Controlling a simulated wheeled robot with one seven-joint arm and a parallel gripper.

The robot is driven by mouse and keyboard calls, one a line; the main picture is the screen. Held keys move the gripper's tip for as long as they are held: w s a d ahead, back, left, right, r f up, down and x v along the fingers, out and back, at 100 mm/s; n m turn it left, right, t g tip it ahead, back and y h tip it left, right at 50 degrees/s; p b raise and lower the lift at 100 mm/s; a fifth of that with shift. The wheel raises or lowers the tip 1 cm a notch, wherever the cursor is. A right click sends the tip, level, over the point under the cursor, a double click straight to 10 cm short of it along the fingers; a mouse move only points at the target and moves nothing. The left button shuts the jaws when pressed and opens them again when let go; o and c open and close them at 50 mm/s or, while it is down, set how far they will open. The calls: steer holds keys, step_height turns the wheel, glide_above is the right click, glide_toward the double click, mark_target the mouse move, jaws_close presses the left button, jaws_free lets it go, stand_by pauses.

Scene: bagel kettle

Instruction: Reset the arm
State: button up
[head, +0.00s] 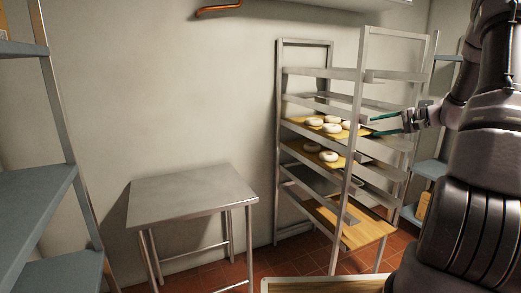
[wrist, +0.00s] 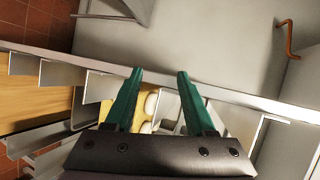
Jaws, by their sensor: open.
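My gripper (head: 388,125) is at the right of the head view, in front of the metal rack (head: 358,105). Its two green fingers are apart, with nothing held between them. In the wrist view my gripper (wrist: 160,88) points past a rack post toward the wall. On the rack, a wooden board (head: 306,122) holds several pale bagels (head: 314,122) close to the left of the fingers. A lower board (head: 305,148) holds a few more bagels (head: 329,156). The bagels show partly behind the fingers in the wrist view (wrist: 151,103).
A bare metal table (head: 190,193) stands left of the rack. Blue-grey shelves (head: 35,200) are at the far left, and more shelving (head: 430,168) is behind my arm. A wooden board (head: 352,232) lies low in the rack. A copper-coloured hook (head: 218,9) is on the wall.

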steer(key=s+a+r+n+g+h, duration=0.2)
steer(key=s+a+r, duration=0.4)
steer(key=s+a, duration=0.2)
steer(key=s+a+r+n+g+h, duration=0.1)
steer(key=s+a+r+g+h, duration=0.15)
steer(key=s+a+r, duration=0.4)
steer(key=s+a+r+t+h, duration=0.1)
steer(key=s+a+h, duration=0.1)
steer(key=s, duration=0.7)
steer(key=s+a+r+t+h, duration=0.1)
steer(key=s+t+h, duration=0.1)
steer(key=s, duration=0.8)
steer(key=shift+a+r+n, duration=0.3)
steer(key=shift+a+n, duration=0.05)
steer(key=shift+n, duration=0.05)
